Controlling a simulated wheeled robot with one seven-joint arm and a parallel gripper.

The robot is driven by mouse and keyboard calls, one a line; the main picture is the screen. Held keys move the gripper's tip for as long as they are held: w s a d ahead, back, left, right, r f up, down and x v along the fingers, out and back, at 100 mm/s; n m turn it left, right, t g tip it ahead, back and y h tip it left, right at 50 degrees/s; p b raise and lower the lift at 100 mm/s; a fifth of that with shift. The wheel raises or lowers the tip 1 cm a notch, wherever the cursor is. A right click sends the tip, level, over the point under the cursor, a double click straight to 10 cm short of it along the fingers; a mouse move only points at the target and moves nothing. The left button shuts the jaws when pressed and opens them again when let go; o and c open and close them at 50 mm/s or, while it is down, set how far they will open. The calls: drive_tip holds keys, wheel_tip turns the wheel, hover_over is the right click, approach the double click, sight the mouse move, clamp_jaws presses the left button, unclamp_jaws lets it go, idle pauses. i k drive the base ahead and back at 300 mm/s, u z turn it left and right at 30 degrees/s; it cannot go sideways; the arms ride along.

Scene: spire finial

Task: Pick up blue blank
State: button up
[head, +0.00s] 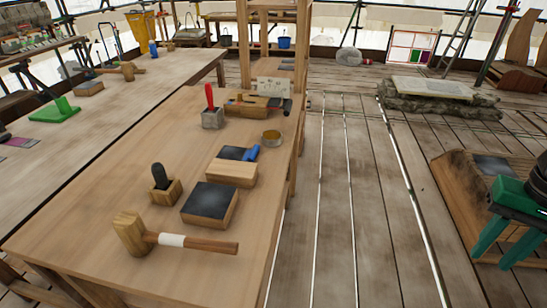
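A small blue piece (251,153), which looks like the blue blank, lies at the right end of a wooden block with a dark top (231,172) on the long wooden table (130,170). It is small, and its exact shape is hard to tell. My gripper (491,262), with green fingers, is at the right edge of the head view, well to the right of the table. Its fingers are spread apart with nothing visible between them. It is far from the blue piece.
A wooden crate (455,190) is near my gripper. Plank floor (350,200) between is clear.

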sight(231, 153)
drive_tip(key=z, duration=0.6)
drive_tip(key=k, duration=0.9)
drive_tip(key=z, duration=1)
drive_tip(key=i, duration=1.4)
drive_tip(key=u, duration=1.35)
drive_tip(key=i, duration=1)
drive_tip(key=u, duration=0.65)
